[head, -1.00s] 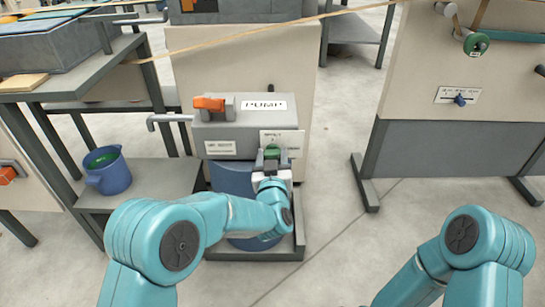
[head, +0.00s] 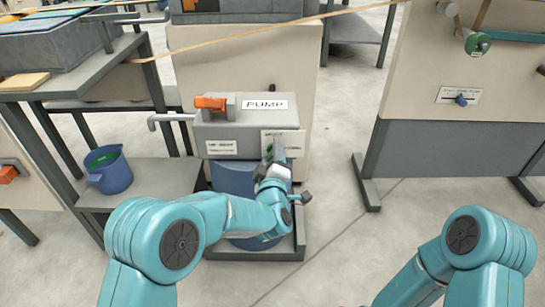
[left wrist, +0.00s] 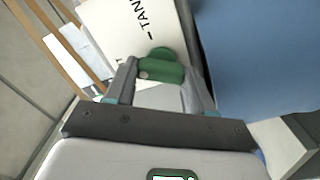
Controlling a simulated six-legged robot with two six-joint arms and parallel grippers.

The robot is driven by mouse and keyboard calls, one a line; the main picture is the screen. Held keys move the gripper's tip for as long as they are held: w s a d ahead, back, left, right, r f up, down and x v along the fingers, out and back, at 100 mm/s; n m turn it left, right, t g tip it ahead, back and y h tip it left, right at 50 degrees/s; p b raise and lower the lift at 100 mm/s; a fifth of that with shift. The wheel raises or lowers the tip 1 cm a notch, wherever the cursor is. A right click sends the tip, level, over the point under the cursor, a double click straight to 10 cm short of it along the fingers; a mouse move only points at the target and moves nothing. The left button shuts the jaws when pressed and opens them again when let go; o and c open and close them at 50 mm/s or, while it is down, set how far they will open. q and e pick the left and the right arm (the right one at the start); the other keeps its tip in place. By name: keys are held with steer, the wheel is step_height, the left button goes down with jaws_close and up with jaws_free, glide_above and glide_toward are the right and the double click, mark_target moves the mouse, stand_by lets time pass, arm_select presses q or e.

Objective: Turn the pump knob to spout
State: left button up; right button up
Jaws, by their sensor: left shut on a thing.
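The green pump knob (left wrist: 160,68) sits between the fingers of my left gripper (left wrist: 158,82) in the left wrist view, which are shut on it. In the head view, my left gripper (head: 274,152) is at the lower right front of the grey pump box (head: 230,132), rolled to one side. Only a sliver of the knob (head: 269,149) shows there. A white label behind the knob reads "TANK" in part in the wrist view; its other words are hidden or too small. My right gripper is out of view.
The pump box carries an orange handle (head: 210,103) and a "PUMP" sign. A blue drum (head: 231,178) stands below it. A blue pot (head: 111,175) is on the left shelf. Another panel with a blue knob (head: 461,100) stands at right, with open floor between.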

arm_select(q)
steer(key=n, duration=0.6)
steer(key=shift+f, duration=0.15)
stand_by(0.3)
steer(key=o, duration=1)
steer(key=shift+o, duration=0.2)
steer(key=s, duration=1.6)
steer(key=shift+s, duration=0.25)
